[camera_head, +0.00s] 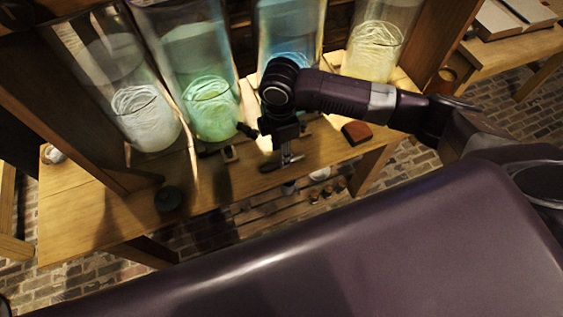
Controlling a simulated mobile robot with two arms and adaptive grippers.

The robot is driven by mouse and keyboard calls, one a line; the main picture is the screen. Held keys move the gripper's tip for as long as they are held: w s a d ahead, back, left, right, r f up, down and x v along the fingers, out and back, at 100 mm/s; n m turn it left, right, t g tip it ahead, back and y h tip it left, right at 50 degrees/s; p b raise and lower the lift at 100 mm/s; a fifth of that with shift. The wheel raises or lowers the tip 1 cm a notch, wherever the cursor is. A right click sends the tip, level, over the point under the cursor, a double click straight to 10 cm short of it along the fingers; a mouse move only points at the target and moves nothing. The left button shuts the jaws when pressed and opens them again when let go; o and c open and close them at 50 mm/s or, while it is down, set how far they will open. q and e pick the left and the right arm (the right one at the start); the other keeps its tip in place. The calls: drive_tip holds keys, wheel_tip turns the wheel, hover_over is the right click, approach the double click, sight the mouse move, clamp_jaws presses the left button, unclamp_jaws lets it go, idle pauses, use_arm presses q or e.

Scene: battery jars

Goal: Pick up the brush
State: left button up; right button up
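My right gripper (286,154) points down over the front of the wooden table, its arm coming in from the right. Its fingers are small and dark, and I cannot tell whether they are open or shut. A slim dark tool (270,167) with a paler end lies right at the fingertips near the table's front edge. It may be the brush, but its bristles are not clear. I cannot tell whether the fingers touch it. A reddish-brown block (357,132) lies to the right of the gripper. My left gripper is not in view.
Several tall glass jars, including a white one (145,117), a green one (211,108) and a yellow one (373,50), stand behind the gripper. A dark round object (168,198) sits at the table's front left. Wooden posts flank the jars. The table (75,215) has bare wood at left.

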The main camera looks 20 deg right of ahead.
sight(271, 167)
wheel_tip(271, 167, down, 5)
drive_tip(key=shift+w+a+f, duration=0.1)
drive_tip(key=shift+a, duration=0.05)
drive_tip(key=shift+c, duration=0.5)
clamp_jaws()
